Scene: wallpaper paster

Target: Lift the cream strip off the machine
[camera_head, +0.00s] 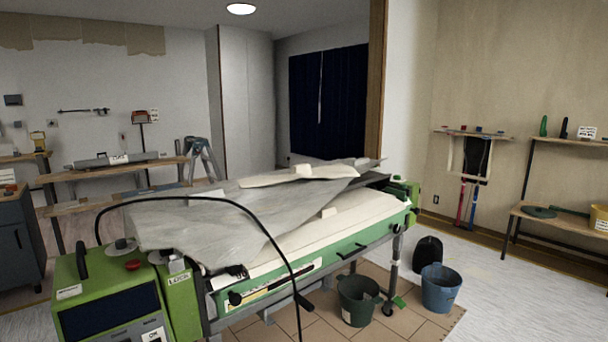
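The pasting machine (180,300) is a long green bench running from the front left to the centre right. A cream strip (298,177) lies on top of a crumpled grey sheet (195,232) near the machine's far side, with a small cream block on it. I cannot tell whether the two cream pieces are joined. My gripper is not in view.
A black cable (262,228) arches across the front of the machine. A dark green bucket (357,300) and a blue bucket (441,288) stand on the floor at right, with a black bag (427,253) behind. A stepladder (203,157) stands at the back. Floor at lower right is clear.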

